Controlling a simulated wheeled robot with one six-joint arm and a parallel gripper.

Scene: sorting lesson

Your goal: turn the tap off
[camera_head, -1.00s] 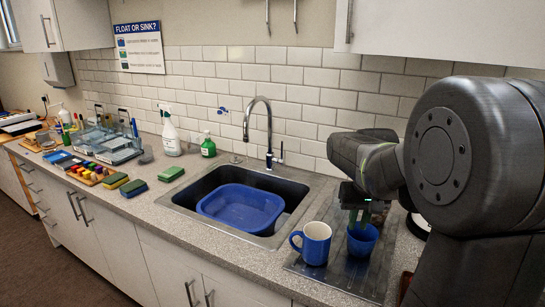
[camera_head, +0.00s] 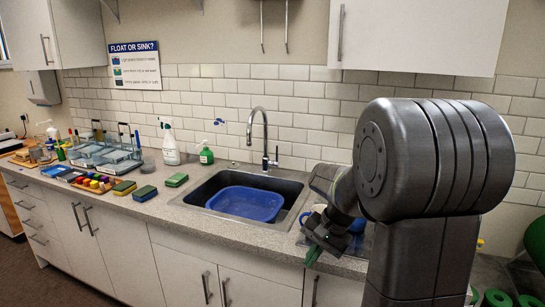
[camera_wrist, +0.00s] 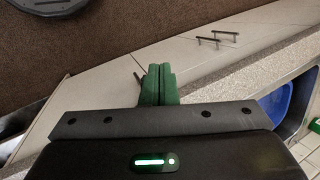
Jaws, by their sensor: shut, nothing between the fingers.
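The tap (camera_head: 265,130) is a tall chrome gooseneck behind the sink, with a small lever (camera_head: 276,157) at the right of its base. Its spout hangs over the blue basin (camera_head: 245,203) in the dark sink. I can make out no stream of water at this size. My gripper (camera_head: 313,256) points down at the counter's front edge, right of the sink and well apart from the tap. In the wrist view its green fingers (camera_wrist: 158,86) are pressed together with nothing between them. The tap is not in the wrist view.
A blue mug (camera_head: 312,211) and a blue cup (camera_head: 357,225) stand right of the sink, partly hidden by my arm. A spray bottle (camera_head: 170,146) and a green soap bottle (camera_head: 206,154) stand left of the tap. Sponges (camera_head: 145,193) lie left of the sink.

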